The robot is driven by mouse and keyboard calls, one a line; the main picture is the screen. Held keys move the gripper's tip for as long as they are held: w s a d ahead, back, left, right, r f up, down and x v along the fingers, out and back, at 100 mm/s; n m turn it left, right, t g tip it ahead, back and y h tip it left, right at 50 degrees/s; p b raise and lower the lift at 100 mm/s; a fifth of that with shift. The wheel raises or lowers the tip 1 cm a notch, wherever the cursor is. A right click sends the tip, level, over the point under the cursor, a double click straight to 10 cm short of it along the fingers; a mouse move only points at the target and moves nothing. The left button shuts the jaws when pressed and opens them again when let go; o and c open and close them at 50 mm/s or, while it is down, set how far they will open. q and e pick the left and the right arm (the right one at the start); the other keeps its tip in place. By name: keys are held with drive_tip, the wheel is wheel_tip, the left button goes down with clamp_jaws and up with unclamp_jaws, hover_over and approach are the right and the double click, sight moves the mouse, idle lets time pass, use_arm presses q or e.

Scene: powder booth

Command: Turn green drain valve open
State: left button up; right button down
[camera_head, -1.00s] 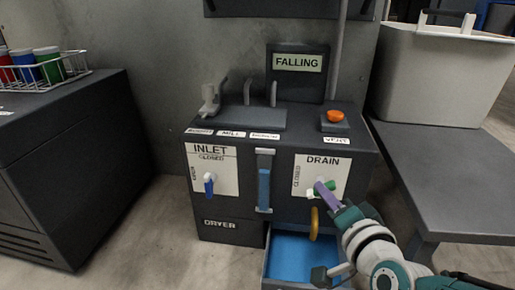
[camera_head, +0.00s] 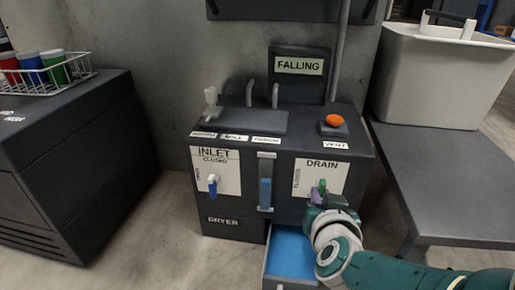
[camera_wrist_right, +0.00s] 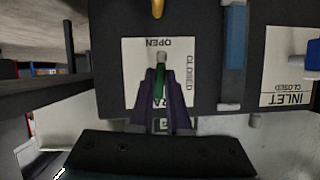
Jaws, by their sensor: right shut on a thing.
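The green drain valve handle (camera_head: 323,185) is on the white DRAIN plate (camera_head: 332,172) at the right of the dryer front. In the wrist view the handle (camera_wrist_right: 159,82) lies between the purple fingers of my right gripper (camera_wrist_right: 161,88), which is shut on it. That view is upside down. The handle lies roughly in line with the white pivot (camera_wrist_right: 162,57), on the side away from the OPEN label; CLOSED is at the plate's side. In the head view my right gripper (camera_head: 317,193) partly covers the valve. My left gripper is not in view.
The blue-handled inlet valve (camera_head: 212,187) and a blue-fronted vertical bar (camera_head: 265,182) are to the left. A blue-lined drawer (camera_head: 268,250) stands open below. A grey bench (camera_head: 455,185) stands to the right.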

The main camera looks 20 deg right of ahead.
drive_tip(key=shift+n, duration=0.4)
drive_tip(key=shift+h, duration=0.3)
drive_tip(key=c, duration=0.9)
unclamp_jaws()
drive_tip(key=p+v, duration=0.7)
drive_tip(key=v, duration=0.3)
drive_tip(key=shift+w+r, duration=0.1)
drive_tip(key=shift+w, duration=0.05)
